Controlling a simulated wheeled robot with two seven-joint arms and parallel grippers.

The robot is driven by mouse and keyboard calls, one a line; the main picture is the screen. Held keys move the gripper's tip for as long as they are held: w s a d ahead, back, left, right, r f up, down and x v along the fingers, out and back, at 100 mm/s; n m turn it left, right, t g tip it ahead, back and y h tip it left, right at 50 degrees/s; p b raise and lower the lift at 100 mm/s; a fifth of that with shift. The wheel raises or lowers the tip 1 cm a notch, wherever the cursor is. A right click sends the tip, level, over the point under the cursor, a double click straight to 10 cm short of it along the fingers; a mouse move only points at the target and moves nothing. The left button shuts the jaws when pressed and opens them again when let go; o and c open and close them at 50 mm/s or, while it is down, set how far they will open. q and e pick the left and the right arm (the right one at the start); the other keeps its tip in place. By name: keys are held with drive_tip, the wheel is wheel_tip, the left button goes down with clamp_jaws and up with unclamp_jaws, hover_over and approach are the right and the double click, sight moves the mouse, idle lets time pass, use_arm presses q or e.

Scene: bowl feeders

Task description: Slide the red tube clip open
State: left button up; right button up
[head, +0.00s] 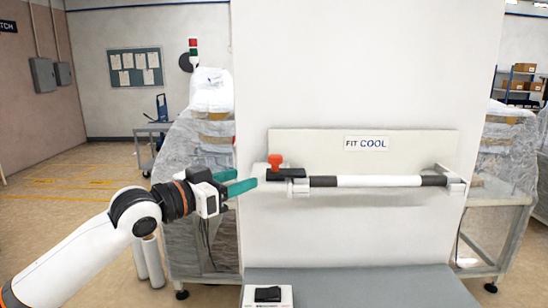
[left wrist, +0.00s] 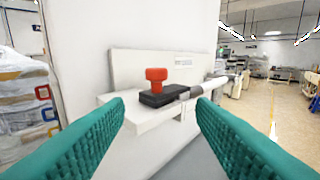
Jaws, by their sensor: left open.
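The red tube clip (head: 276,161) stands upright on a black block (head: 285,173) at the left end of a white horizontal tube (head: 365,181) with dark bands. In the left wrist view the red clip (left wrist: 156,78) shows above the black block (left wrist: 162,96), ahead of and between the fingers. My left gripper (head: 240,184) has teal fingers and is just left of the clip, apart from it. In the left wrist view the gripper (left wrist: 160,115) is open with nothing between its fingers. My right gripper is not in view.
The tube sits on brackets (head: 450,178) before a white panel labelled FIT COOL (head: 366,143). A grey ledge (head: 365,285) lies below, with a small white box with a black switch (head: 267,296). Plastic-wrapped goods (head: 195,150) stand behind my left arm.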

sight(271, 158)
use_arm(q)
drive_tip(key=w+d+p, duration=0.1)
drive_tip(key=w+d, duration=0.1)
drive_tip(key=w+d+r+p, duration=0.1)
drive_tip(key=w+d, duration=0.1)
drive_tip(key=w, duration=0.1)
drive_tip(key=w+d+r+p, duration=0.1)
drive_tip(key=w+d, duration=0.1)
drive_tip(key=d, duration=0.1)
drive_tip(key=shift+w+r+p, duration=0.25)
drive_tip(key=shift+p, duration=0.1)
drive_tip(key=shift+w+d+f, duration=0.2)
drive_tip(key=shift+w+d, duration=0.25)
drive_tip(key=shift+w, duration=0.15)
clamp_jaws()
